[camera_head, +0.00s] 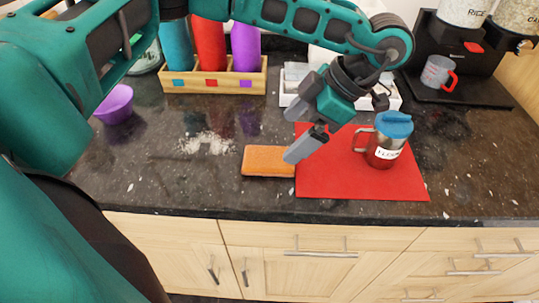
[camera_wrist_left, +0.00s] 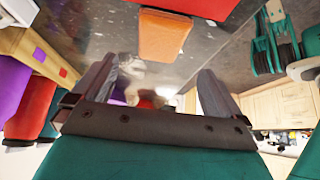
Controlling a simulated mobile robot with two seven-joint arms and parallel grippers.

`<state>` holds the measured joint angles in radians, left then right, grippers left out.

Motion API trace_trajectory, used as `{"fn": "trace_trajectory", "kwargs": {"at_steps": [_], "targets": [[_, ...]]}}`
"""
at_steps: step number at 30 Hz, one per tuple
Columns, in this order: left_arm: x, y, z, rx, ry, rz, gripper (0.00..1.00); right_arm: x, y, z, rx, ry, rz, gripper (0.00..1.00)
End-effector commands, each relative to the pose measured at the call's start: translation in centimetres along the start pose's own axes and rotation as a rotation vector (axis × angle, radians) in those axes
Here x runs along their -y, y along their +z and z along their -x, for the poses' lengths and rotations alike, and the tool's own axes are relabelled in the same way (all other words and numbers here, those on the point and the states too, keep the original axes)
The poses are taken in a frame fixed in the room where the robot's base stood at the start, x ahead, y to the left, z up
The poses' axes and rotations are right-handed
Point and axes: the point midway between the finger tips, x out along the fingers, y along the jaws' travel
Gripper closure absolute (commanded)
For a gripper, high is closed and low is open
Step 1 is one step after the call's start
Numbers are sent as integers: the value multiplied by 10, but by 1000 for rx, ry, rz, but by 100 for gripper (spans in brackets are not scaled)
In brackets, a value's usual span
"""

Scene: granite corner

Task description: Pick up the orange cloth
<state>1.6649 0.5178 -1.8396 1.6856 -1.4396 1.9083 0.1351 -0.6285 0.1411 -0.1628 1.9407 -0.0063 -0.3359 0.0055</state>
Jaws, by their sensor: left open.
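The orange cloth (camera_head: 268,161) lies flat as a folded rectangle on the dark granite counter, at the left edge of a red mat (camera_head: 345,185). In the left wrist view the cloth (camera_wrist_left: 165,36) lies beyond the fingertips, near the top middle. My left gripper (camera_head: 303,147) is in the head view, above the cloth's right end and the mat's left part. In the left wrist view my left gripper (camera_wrist_left: 156,75) has its two fingers spread with nothing between them. The fingers do not appear to touch the cloth. My right gripper is not in view.
A lidded red and steel mug (camera_head: 382,146) stands on the mat, right of the gripper. White powder (camera_head: 206,143) lies left of the cloth. A purple bowl (camera_head: 115,104) and a wooden holder (camera_head: 213,79) with coloured cylinders stand farther back. The counter's front edge is close.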

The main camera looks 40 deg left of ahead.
Motion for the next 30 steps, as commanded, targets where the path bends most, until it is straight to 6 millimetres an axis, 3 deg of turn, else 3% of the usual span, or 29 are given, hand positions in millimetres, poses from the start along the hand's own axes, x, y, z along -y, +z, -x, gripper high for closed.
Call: {"fn": "trace_trajectory", "kwargs": {"at_steps": [18,26,30], "targets": [[1,0,-72,-1,-1,-2,0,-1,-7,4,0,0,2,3],[0,1,-77,1,-1,-2,0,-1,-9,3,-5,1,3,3],[0,1,-77,1,-1,-1,11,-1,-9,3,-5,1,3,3]]}}
